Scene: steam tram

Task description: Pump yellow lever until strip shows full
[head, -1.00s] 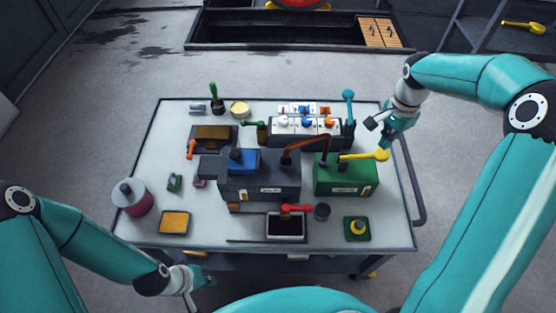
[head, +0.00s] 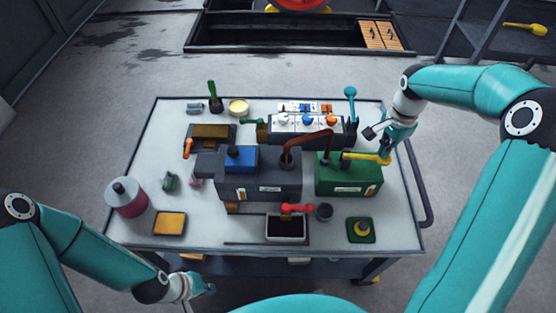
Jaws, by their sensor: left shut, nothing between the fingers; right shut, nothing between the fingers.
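The yellow lever (head: 362,156) sticks out to the right from the top of the green pump box (head: 347,181), lying nearly level. A small pale strip shows on the front of the green box; its reading is too small to tell. A copper pipe (head: 312,136) links this box to the dark grey box (head: 262,181). My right gripper (head: 385,154) is shut at the lever's yellow end, close to or touching it; I cannot tell which. My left gripper (head: 208,290) is shut and empty, low in front of the cart's front left edge.
The cart top (head: 160,130) also holds a white switch panel (head: 305,123), a teal lever (head: 350,92), a red-handled tap (head: 297,208) over a dark tray, a pink bottle (head: 126,198) and a yellow sponge-like pad (head: 170,223).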

